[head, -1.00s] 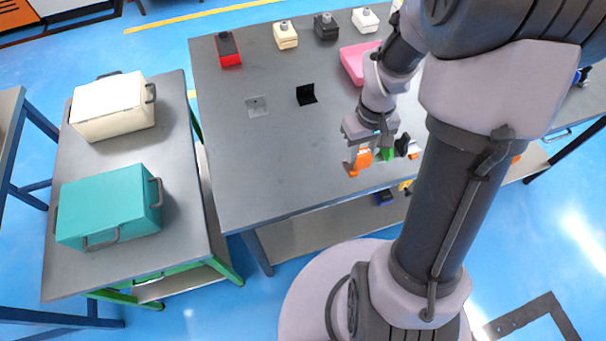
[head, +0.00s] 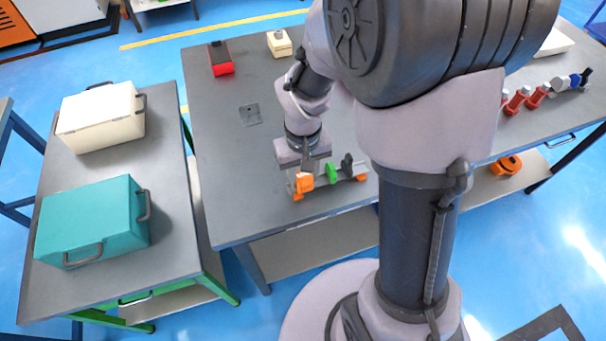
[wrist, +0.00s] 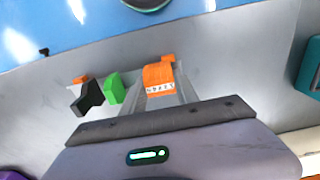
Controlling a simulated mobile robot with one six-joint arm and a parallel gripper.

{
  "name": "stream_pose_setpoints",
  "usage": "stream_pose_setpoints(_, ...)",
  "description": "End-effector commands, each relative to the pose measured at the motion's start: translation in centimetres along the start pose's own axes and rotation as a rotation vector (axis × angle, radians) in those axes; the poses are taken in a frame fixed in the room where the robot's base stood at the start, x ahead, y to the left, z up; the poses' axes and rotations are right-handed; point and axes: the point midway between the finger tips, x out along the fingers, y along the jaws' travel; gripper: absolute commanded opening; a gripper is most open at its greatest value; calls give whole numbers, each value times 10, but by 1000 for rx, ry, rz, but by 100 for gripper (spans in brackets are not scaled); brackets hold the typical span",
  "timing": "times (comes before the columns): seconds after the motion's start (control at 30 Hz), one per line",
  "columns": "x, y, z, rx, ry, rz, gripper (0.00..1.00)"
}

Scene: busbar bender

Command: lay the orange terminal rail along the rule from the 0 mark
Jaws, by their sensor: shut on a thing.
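The orange terminal rail (head: 304,184) carries an orange block at its left end, a green block, a black block and an orange piece at the right. My gripper (head: 302,172) is shut on it near the left orange block, over the front part of the grey table (head: 235,200). I cannot tell how far above the top it is. In the wrist view, the orange block (wrist: 159,78) with a white lettered label lies between my gripper's fingers (wrist: 162,95), with the green and black blocks to its left. I cannot make out the rule or its 0 mark.
A small grey plate (head: 250,114) lies on the table behind my gripper. A red and black block (head: 220,58) and a cream block (head: 279,43) stand at the back. A teal box (head: 95,220) and a cream box (head: 100,117) stand on the left bench. The table's front left is clear.

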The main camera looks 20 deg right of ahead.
Motion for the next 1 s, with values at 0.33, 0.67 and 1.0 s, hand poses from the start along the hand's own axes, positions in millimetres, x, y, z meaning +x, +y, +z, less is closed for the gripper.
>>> stream_pose_setpoints(0.33,2,0,0,0,0,0,58)
stream_pose_setpoints(0.67,-46,0,-1,0,3,0,58)
stream_pose_setpoints(1.0,-119,0,-1,0,1,1,58)
